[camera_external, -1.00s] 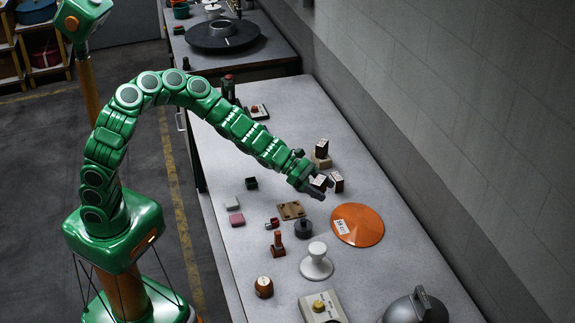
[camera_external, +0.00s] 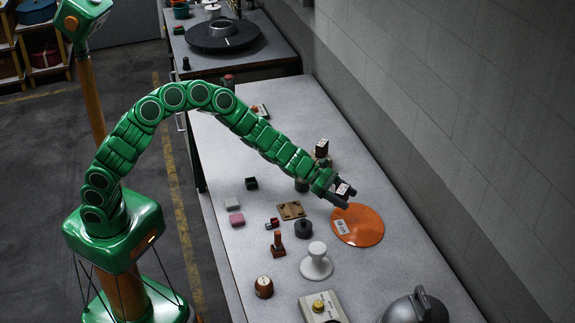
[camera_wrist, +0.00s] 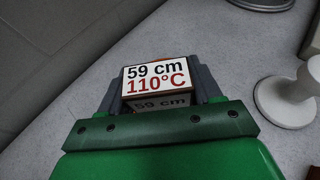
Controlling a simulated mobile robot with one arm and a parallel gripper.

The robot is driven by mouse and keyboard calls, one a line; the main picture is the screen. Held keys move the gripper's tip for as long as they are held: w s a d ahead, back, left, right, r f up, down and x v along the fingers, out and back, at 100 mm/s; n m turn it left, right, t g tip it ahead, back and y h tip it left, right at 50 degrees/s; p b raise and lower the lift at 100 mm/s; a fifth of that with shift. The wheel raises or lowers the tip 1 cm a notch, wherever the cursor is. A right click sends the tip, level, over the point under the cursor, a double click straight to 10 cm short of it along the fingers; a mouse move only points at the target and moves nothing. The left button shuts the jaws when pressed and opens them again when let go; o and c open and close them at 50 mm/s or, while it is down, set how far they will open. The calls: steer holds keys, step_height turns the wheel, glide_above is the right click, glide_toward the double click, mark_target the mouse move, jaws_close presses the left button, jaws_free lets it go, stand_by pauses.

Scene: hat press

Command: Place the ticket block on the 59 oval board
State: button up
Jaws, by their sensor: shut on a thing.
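My gripper (camera_external: 338,196) is shut on the ticket block (camera_external: 344,189), a small dark block with a white label face. In the wrist view the ticket block (camera_wrist: 156,77) sits between the fingers and its label reads "59 cm 110°C". The orange oval board (camera_external: 366,225) lies flat on the bench, with a white label too small to read fully. My gripper and the block are above or near the board's far left edge; the exact gap cannot be told.
Another labelled block (camera_external: 321,147) stands farther back. A black weight (camera_external: 303,229), a white knob (camera_external: 316,263) and a wooden plate (camera_external: 291,210) stand left and front of the board. The wall runs along the right; bare bench lies between it and the board.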

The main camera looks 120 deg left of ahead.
steer(key=shift+w+a+f, duration=0.35)
steer(key=shift+w+f, duration=0.1)
steer(key=shift+w, duration=0.3)
glide_above(360, 224)
steer(key=shift+s+d+f, duration=0.15)
steer(key=shift+f, duration=2.45)
steer(key=shift+f, duration=1.75)
steer(key=shift+w, duration=0.2)
steer(key=o, duration=1.1)
steer(key=shift+f, duration=0.1)
steer(key=shift+c, duration=0.2)
